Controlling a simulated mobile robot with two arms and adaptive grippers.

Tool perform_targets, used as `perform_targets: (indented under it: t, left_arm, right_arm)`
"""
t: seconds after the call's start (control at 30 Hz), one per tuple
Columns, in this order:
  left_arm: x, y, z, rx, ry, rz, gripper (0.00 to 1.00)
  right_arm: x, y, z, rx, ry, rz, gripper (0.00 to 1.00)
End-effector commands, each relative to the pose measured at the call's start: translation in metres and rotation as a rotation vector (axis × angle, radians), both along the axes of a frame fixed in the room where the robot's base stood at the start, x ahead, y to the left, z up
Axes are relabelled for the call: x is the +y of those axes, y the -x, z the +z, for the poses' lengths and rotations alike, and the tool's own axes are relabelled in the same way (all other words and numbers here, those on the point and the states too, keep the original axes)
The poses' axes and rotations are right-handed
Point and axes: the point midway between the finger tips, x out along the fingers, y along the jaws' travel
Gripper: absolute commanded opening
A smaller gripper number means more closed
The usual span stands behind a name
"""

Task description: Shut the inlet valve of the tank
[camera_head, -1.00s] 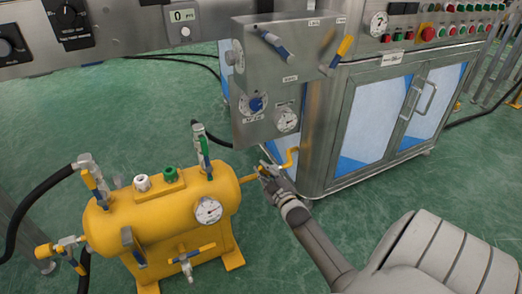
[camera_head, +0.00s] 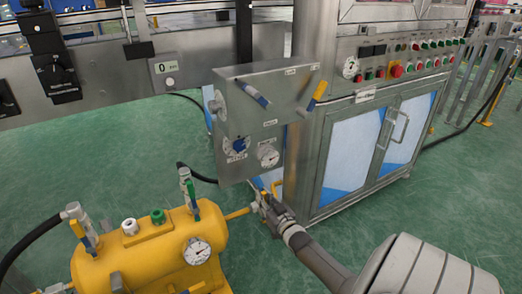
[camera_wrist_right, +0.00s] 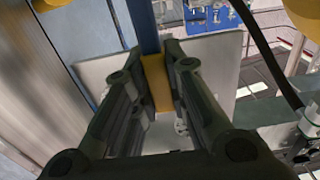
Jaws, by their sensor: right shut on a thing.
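The yellow tank (camera_head: 150,250) stands at the lower left, cut off by the picture's bottom edge. A short yellow pipe (camera_head: 239,212) leaves its right end and runs to my right gripper (camera_head: 264,203). The gripper hides most of the valve there. A small blue piece (camera_head: 258,184) shows just above the fingers. In the right wrist view, the fingers of my right gripper (camera_wrist_right: 158,92) are shut on a yellow and blue valve handle (camera_wrist_right: 156,80). My left gripper is not in view.
A grey panel (camera_head: 245,110) with levers, a knob and a gauge hangs just above my right gripper. A steel cabinet (camera_head: 318,165) stands close on the right. A black hose (camera_head: 35,243) reaches the tank from the left. Green floor (camera_head: 430,205) is clear at the right.

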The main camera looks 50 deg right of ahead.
Motion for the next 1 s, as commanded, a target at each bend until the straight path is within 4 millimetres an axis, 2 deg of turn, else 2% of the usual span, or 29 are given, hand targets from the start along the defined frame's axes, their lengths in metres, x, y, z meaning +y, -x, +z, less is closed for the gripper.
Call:
perform_targets:
  t: [0.53,0.57,0.7,1.0]
  left_arm:
    - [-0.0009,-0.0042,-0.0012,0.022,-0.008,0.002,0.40]
    - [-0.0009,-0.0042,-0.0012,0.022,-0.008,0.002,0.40]
    - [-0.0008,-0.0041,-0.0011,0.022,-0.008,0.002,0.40]
    - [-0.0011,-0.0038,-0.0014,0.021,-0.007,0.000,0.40]
  right_arm:
    - [-0.0024,0.0014,-0.0017,-0.007,-0.031,-0.002,0.00]
    - [-0.0024,0.0014,-0.0017,-0.007,-0.032,-0.002,0.17]
    - [-0.0023,0.0013,-0.0013,-0.006,-0.029,-0.002,0.35]
    - [-0.0019,0.0010,-0.0006,-0.007,-0.024,0.000,0.37]
